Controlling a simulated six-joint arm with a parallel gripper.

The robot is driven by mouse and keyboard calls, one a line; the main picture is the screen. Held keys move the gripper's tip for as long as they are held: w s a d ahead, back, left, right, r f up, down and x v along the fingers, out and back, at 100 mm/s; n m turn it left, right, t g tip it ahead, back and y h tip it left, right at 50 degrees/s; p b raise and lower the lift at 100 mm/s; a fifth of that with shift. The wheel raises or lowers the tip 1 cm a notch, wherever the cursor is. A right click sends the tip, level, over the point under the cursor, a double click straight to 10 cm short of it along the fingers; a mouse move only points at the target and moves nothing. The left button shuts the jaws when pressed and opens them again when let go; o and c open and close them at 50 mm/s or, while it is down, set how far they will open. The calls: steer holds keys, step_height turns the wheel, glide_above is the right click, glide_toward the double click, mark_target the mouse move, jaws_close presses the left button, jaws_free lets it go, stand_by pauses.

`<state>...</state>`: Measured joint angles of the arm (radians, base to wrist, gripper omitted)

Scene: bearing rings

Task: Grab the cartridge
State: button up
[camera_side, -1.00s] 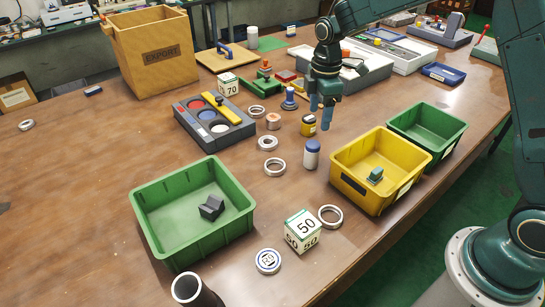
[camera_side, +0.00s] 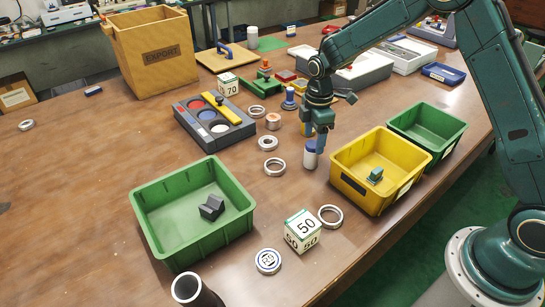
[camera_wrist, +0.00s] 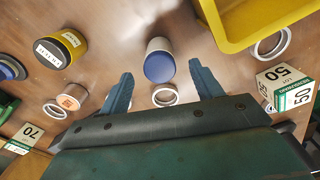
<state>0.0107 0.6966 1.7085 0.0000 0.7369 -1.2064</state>
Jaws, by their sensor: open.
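The white cylinder with a blue cap, which looks like the cartridge (camera_side: 310,158), stands upright on the table left of the yellow bin. My gripper (camera_side: 316,145) is just above it in the side view, its fingers pointing down and hiding part of the cap. In the wrist view the cartridge (camera_wrist: 159,62) lies between the lines of my two open fingers (camera_wrist: 161,72), with a gap on each side. Nothing is held. I cannot tell whether the fingertips reach below the cap top.
The yellow bin (camera_side: 345,185) stands close on the right, with a green bin (camera_side: 458,128) behind it. A yellow and black jar (camera_wrist: 61,47) and metal rings (camera_side: 275,167) stand near the cartridge. A white 50 cube (camera_side: 303,231) and another green bin (camera_side: 152,213) are nearer the camera.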

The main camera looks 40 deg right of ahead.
mark_target(312, 155)
steer(key=shift+f, duration=1)
steer(key=shift+f, duration=0.1)
steer(key=shift+f, duration=2.5)
steer(key=shift+c, duration=0.5)
steer(key=c, duration=1)
